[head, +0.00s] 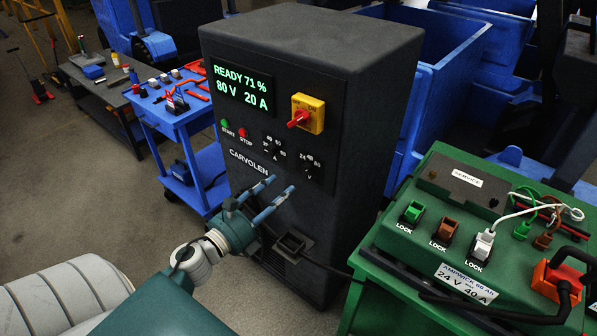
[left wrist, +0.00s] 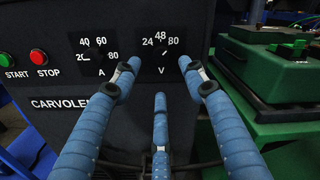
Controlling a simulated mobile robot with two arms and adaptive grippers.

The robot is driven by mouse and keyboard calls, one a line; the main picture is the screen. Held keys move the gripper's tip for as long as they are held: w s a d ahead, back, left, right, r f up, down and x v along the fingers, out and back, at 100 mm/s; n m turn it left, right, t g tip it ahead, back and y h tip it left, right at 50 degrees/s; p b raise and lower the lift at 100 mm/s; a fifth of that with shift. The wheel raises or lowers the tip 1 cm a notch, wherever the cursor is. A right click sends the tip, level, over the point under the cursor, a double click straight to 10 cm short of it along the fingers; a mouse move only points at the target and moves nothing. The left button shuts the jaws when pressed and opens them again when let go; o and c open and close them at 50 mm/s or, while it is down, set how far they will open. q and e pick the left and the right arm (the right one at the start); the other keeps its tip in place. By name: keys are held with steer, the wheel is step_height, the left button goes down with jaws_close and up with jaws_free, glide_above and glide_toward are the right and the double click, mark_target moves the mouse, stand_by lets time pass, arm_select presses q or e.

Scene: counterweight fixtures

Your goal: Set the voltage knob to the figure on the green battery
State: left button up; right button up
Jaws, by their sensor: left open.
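The voltage knob (head: 308,171), marked V with 24, 48 and 80, is on the dark charger cabinet (head: 345,85). It also shows in the left wrist view (left wrist: 164,55), where its mark seems to point up right, toward 80. The cabinet display (head: 242,88) reads READY 71 %, 80 V, 20 A. The green battery (head: 400,262) stands at the right; its label (head: 466,283) reads 24 V 40 A. My left gripper (head: 281,186) is open and empty in front of the panel, below and left of the voltage knob in the head view. My right gripper is out of view.
The current knob (left wrist: 100,57), marked A, is left of the voltage knob. START and STOP buttons (head: 243,132) and a red-yellow switch (head: 307,115) share the panel. A blue cart (head: 185,125) with tools stands left. Cables lie across the battery.

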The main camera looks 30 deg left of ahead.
mark_target(304, 170)
arm_select(q)
steer(key=w, duration=0.3)
steer(key=w+p, duration=0.1)
steer(key=w, duration=0.2)
steer(key=w+p, duration=0.1)
steer(key=w, duration=0.2)
steer(key=shift+w+d, duration=0.4)
jaws_close()
